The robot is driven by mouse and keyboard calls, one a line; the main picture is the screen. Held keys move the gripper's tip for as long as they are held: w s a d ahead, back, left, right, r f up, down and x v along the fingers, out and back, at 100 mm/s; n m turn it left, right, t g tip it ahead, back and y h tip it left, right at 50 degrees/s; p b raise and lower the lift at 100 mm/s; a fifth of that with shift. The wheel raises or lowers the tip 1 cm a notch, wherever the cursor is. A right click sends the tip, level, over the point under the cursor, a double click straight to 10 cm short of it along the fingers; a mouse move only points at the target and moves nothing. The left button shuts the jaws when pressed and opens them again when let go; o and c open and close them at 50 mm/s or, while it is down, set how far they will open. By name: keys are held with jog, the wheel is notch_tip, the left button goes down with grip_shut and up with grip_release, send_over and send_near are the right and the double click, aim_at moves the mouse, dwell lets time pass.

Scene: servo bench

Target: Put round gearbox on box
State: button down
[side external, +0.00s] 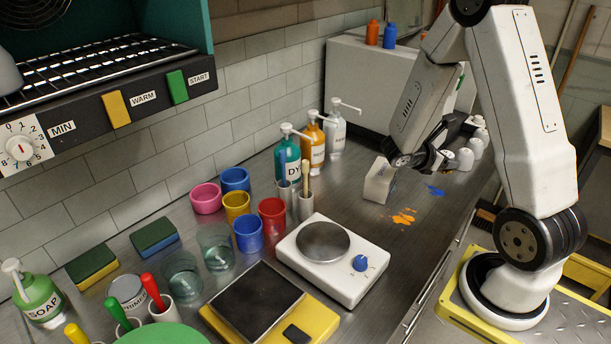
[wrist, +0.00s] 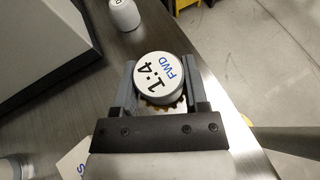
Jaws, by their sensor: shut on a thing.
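The round gearbox (wrist: 160,76) is a white cylinder with "1:4" and "FWD" on its face and a brown toothed rim beneath. My gripper (wrist: 162,88) has one finger on each side of it and is shut on it. In the side view my gripper (side external: 447,160) is low over the right part of the bench, beside white round parts (side external: 465,158). A pale block (side external: 380,180) stands left of it. A large grey box (side external: 345,75) stands at the back and shows in the wrist view (wrist: 45,45). I cannot tell which is the task's box.
Another white round part (wrist: 124,14) stands beyond my gripper. Orange (side external: 372,32) and blue (side external: 390,36) bottles stand on the large box. Pump bottles (side external: 313,140), cups and a white scale (side external: 330,260) fill the bench's left and front. Orange (side external: 402,217) and blue (side external: 433,190) splotches mark the bench.

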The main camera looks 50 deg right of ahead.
aim_at(383, 169)
jog(key=w+a+r+n+t+h, duration=0.1)
jog(key=w+a+r+n+t, duration=0.15)
jog(key=w, duration=0.45)
jog(key=w+a+r+n+t, duration=0.2)
jog(key=w+a+r, duration=0.1)
jog(key=w, duration=0.3)
jog(key=shift+m, duration=0.25)
jog(key=shift+w+a+f, duration=0.1)
jog(key=shift+f, duration=2.05)
jog(key=shift+a+f, duration=0.1)
jog(key=shift+f, duration=2)
